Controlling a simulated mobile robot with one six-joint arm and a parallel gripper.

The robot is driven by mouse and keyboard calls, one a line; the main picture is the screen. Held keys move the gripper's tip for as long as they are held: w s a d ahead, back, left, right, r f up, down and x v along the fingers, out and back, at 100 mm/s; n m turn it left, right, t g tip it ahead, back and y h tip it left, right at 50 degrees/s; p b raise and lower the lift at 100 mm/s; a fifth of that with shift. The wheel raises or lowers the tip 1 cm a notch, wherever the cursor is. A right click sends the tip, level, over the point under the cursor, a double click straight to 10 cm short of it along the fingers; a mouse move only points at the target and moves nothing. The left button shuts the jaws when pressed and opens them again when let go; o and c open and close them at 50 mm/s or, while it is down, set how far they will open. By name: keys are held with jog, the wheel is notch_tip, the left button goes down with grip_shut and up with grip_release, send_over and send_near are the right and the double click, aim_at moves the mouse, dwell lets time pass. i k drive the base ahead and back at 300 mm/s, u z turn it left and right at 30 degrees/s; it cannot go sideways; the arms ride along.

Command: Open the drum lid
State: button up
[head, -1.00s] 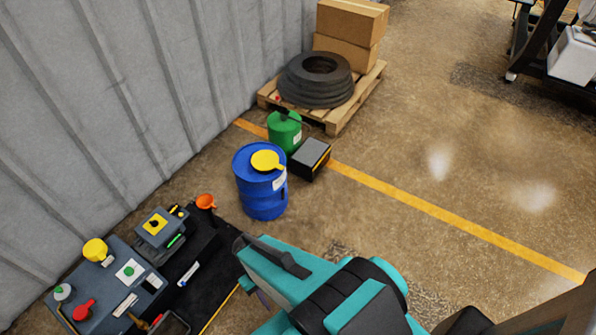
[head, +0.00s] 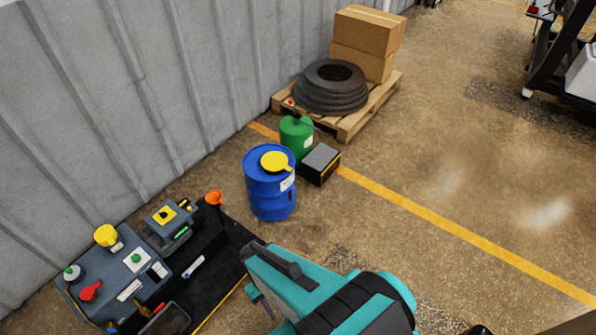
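The drum (head: 268,193) is blue and stands upright on the floor near the middle of the head view. Its small round yellow lid (head: 273,161) has a tab pointing right. The lid lies flat on the drum's top and looks shut. My teal and black arm (head: 350,305) reaches in from the bottom of the picture, nearer the camera than the drum. Its end is in front of and below the drum in the picture, apart from the lid. I cannot make out the fingertips or whether they hold anything.
A green can (head: 296,134) and a dark box (head: 320,161) stand close behind and right of the drum. A pallet (head: 353,125) bears black rings and cartons.

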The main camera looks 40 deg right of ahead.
aim_at(274, 161)
jog(key=u, duration=0.1)
jog(key=i, duration=0.95)
jog(key=z, duration=0.05)
